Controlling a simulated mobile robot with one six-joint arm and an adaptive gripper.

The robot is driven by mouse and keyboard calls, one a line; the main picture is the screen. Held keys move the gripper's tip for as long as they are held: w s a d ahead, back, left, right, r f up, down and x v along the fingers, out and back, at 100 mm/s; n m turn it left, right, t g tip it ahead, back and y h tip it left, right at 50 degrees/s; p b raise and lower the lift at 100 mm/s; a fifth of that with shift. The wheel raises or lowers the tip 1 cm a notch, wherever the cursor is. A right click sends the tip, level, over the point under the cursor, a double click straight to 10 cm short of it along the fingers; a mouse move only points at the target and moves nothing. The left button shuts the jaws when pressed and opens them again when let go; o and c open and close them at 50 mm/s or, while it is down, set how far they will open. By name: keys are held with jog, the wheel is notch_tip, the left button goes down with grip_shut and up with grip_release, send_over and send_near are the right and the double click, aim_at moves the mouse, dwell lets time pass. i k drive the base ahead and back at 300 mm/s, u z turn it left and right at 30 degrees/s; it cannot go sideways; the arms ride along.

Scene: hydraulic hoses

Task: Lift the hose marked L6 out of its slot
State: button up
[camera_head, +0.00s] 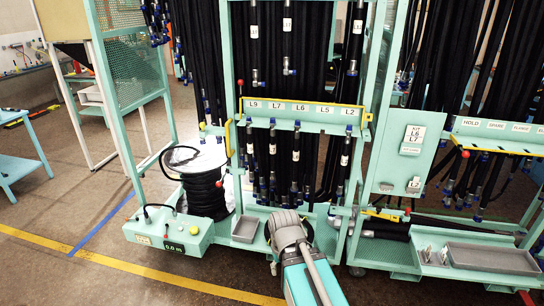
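The slot label L6 (300,108) sits mid-row on the teal slotted rail (290,124), between L7 (275,107) and L5 (324,110). A black hose with a white tag (296,155) hangs below the rail near L6; its tag is too small to read. Blue-collared metal fittings show on the hoses above and below the rail. Which upper hose runs into the L6 slot is hard to tell. My arm (290,235) shows at the bottom centre, in front of the rack's base. My gripper's fingers are not visible.
More black hoses (300,50) hang closely around the slot. A yellow bar (320,107) edges the rail. At right stand a KIT L6 L7 panel (413,140), a HOLD rail (490,145) and a grey tray (492,258). A hose coil (205,193) stands left.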

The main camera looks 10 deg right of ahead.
aim_at(294, 189)
jog(key=u, duration=0.4)
jog(key=i, duration=1.3)
jog(key=z, duration=0.6)
jog(key=i, duration=0.75)
jog(key=z, duration=0.6)
jog(key=k, duration=0.95)
jog(key=z, duration=0.05)
